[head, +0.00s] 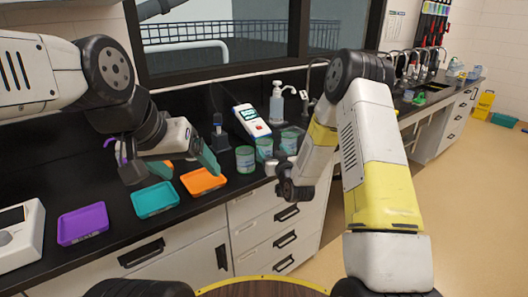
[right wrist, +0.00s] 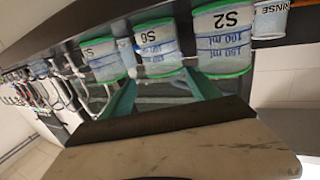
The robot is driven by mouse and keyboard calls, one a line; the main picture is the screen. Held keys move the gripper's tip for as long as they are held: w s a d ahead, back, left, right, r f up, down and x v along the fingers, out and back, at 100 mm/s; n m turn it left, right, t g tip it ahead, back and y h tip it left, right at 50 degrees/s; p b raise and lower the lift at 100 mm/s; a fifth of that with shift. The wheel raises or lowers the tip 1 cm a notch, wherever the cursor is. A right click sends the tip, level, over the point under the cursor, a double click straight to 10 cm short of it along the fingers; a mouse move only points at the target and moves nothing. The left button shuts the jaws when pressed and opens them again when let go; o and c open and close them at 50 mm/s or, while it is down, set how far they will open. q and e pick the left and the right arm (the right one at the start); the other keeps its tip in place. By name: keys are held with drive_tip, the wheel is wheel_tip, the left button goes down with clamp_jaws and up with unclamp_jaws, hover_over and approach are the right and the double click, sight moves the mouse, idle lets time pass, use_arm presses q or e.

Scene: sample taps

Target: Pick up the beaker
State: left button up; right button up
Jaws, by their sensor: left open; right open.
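Several clear beakers with green rims stand on the black counter; in the head view the front ones are a left beaker (head: 245,159) and a middle beaker (head: 264,149), with another beaker (head: 289,142) at right. The right wrist view is upside down and shows beakers marked S2 (right wrist: 222,40) and S6 (right wrist: 158,47), and a third beaker (right wrist: 103,60) with an unclear label. My right gripper (right wrist: 160,80) is open and empty, its teal fingers towards the S6 beaker and apart from it as far as I can tell. My left gripper (head: 194,167) is open above the trays.
Purple (head: 82,224), teal (head: 155,200) and orange (head: 203,181) trays lie along the counter's front. A white device (head: 20,236) stands at left. A meter (head: 250,122) and a pump bottle (head: 277,104) stand behind the beakers. A RINSE cup (right wrist: 271,20) is beside S2.

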sight(262, 140)
drive_tip(key=shift+a+f, duration=0.1)
drive_tip(key=shift+f, duration=0.25)
drive_tip(key=shift+w+a+f, duration=0.1)
drive_tip(key=shift+w, duration=0.1)
drive_tip(key=x, duration=0.7)
drive_tip(key=shift+w+a, duration=0.15)
drive_tip(key=shift+a, duration=0.05)
drive_tip(key=c, duration=1.3)
drive_tip(key=shift+o, duration=0.2)
